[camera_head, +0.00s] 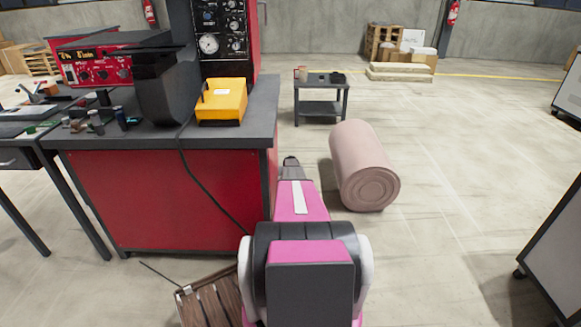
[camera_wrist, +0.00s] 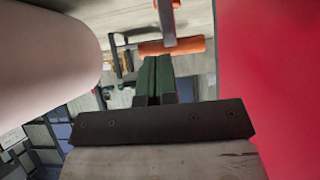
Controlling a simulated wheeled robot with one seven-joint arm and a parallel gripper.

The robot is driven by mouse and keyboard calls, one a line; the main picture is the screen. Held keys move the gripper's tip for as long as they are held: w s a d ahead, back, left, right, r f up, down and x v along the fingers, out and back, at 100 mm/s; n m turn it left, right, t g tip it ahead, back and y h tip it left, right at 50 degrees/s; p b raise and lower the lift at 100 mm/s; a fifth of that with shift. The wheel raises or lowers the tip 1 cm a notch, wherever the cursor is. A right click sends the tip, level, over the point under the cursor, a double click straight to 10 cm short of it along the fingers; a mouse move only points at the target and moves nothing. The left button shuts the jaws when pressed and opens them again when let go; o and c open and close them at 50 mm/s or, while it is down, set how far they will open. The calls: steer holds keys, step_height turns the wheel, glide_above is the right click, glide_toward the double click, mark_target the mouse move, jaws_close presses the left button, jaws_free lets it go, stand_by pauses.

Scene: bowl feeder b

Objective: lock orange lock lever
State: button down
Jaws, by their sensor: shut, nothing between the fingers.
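My gripper (camera_wrist: 157,62) points away from the wrist camera, its two dark green fingers together and empty. In the wrist view an orange bar (camera_wrist: 183,46) lies just beyond the fingertips in the picture, with a grey post (camera_wrist: 167,18) crossing it. I cannot tell whether this bar is the orange lock lever or something farther off, nor whether the fingers touch it. In the head view no orange lever can be made out. My arm reaches forward beside the red cabinet (camera_head: 185,200), and its own links hide most of the gripper there.
A pink roll (camera_head: 362,160) lies right of my arm. A wooden crate (camera_head: 210,300) sits low at left. Open floor lies farther right; a small dark table (camera_head: 321,85) stands behind.

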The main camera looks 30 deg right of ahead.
steer(key=shift+w+d+f+g+y, duration=0.2)
steer(key=shift+w+d, duration=0.1)
steer(key=shift+w, duration=0.15)
steer(key=shift+w+d+f+g+y, duration=0.1)
steer(key=shift+w+d+g, duration=0.15)
steer(key=shift+w, duration=0.2)
steer(key=shift+w+d, duration=0.15)
steer(key=shift+w, duration=0.1)
steer(key=v, duration=1.4)
steer(key=shift+r, duration=0.45)
